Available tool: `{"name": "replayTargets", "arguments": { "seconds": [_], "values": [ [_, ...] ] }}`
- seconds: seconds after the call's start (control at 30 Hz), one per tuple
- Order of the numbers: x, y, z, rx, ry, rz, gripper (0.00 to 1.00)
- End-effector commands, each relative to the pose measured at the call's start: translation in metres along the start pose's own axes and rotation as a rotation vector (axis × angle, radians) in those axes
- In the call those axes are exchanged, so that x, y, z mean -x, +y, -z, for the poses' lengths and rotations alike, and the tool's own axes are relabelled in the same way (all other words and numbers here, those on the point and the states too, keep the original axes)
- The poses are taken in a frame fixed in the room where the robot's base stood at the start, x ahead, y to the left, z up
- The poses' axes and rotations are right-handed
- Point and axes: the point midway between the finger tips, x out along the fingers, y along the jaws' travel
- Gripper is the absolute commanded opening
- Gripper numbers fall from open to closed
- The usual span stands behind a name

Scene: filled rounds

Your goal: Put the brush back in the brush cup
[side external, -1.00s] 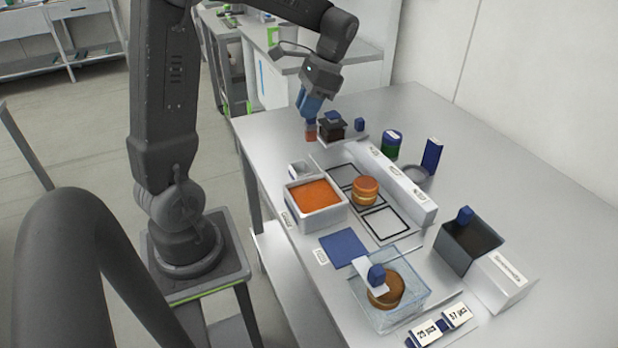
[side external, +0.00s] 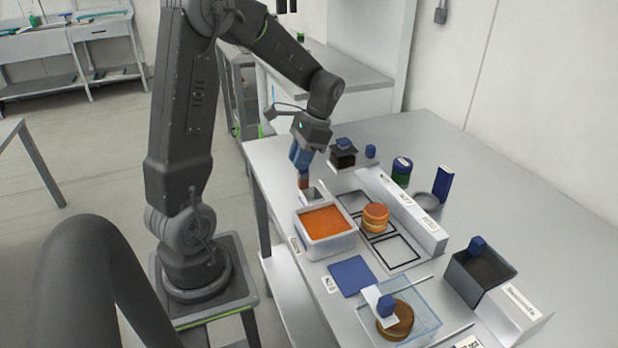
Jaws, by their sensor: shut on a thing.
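My gripper (side external: 300,160) has blue fingers and points down, shut on the brush (side external: 304,182). Only the brush's orange-brown lower part shows below the fingers. A small light-grey square cup (side external: 316,195), which looks like the brush cup, stands just behind the orange-filled tub. The brush's lower end is at the cup's left rear edge in the picture. I cannot tell whether it is above the opening, inside it or touching the rim.
The tub (side external: 325,222) with orange filling stands in front of the cup. A filled round (side external: 375,218) sits on the framed board to the right. A clear tray (side external: 428,318) and a dark bin (side external: 482,268) are nearer.

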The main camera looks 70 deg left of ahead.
Motion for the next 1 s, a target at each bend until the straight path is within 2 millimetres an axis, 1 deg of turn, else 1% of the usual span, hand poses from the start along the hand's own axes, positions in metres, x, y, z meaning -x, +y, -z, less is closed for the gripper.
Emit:
{"name": "replayTargets", "arguments": {
  "seconds": [0.03,0.1,0.23,0.4,0.5,0.93,0.97,1.0],
  "values": [
    [-0.002,0.004,0.009,-0.003,-0.001,0.001,0.00],
    [-0.004,0.008,0.016,-0.002,-0.002,0.000,0.00],
    [-0.006,0.011,0.022,0.000,-0.001,0.000,0.00],
    [-0.029,0.011,0.031,0.000,-0.005,-0.002,0.00],
    [-0.038,0.011,0.035,0.001,-0.003,-0.001,0.00],
    [-0.044,0.011,0.038,0.001,-0.001,0.000,0.00],
    [-0.045,0.011,0.038,0.001,-0.001,0.000,0.22],
    [-0.044,0.011,0.038,0.001,0.000,0.000,0.26]
  ]
}}
